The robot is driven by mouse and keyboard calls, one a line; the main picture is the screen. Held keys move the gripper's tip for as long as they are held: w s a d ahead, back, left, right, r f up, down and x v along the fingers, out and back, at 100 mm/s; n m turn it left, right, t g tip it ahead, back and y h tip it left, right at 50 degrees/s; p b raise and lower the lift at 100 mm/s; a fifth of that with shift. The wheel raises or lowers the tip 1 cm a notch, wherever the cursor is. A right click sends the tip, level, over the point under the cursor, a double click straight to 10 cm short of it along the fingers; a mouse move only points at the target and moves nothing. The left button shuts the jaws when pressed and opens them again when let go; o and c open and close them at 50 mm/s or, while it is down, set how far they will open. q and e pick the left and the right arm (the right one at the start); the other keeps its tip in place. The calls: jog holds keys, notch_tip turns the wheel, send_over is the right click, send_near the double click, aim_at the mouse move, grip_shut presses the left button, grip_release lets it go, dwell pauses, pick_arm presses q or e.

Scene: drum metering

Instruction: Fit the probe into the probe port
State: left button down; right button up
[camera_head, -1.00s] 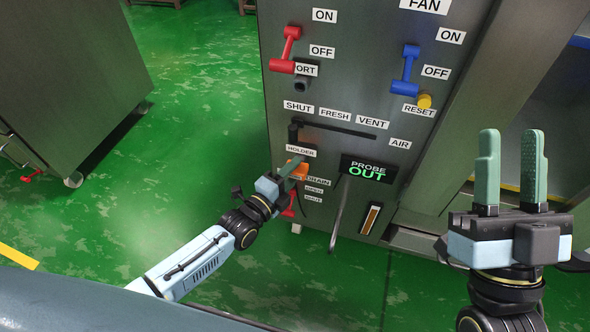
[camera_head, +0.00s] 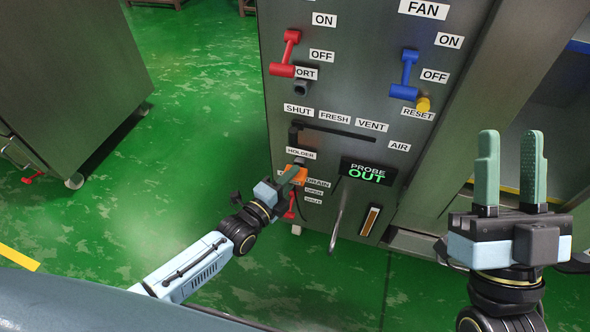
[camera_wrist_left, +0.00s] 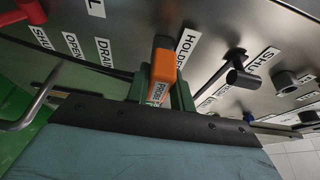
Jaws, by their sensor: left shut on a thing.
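The probe has an orange handle (camera_head: 300,176), labelled PROBE in the left wrist view (camera_wrist_left: 163,72). It is at the panel just below the HOLDER label. My left gripper (camera_head: 294,173) is shut on the handle, with green fingers on both sides of it in the left wrist view (camera_wrist_left: 160,88). The rest of the probe is hidden, so I cannot tell whether it is in the holder. The probe port (camera_head: 301,88) is a dark round stub higher on the panel, under a label partly covered by a red lever. My right gripper (camera_head: 509,172) is open and empty at the right.
The display (camera_head: 367,172) reads PROBE OUT. A black lever (camera_head: 295,132) with a slot lies between port and holder. A red lever (camera_head: 285,55), blue lever (camera_head: 408,68), yellow knob (camera_head: 423,103) and metal handle (camera_head: 340,215) stick out. Green floor is free at left.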

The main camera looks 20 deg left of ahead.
aim_at(293, 181)
pick_arm(q)
jog(key=shift+s+p, duration=0.9)
jog(key=shift+s, duration=0.6)
jog(key=shift+s, duration=0.25)
jog(key=shift+s+a+p, duration=0.1)
jog(key=shift+s+p, duration=0.5)
jog(key=shift+s, duration=0.1)
jog(key=shift+s+p, duration=0.55)
jog(key=shift+s, duration=0.6)
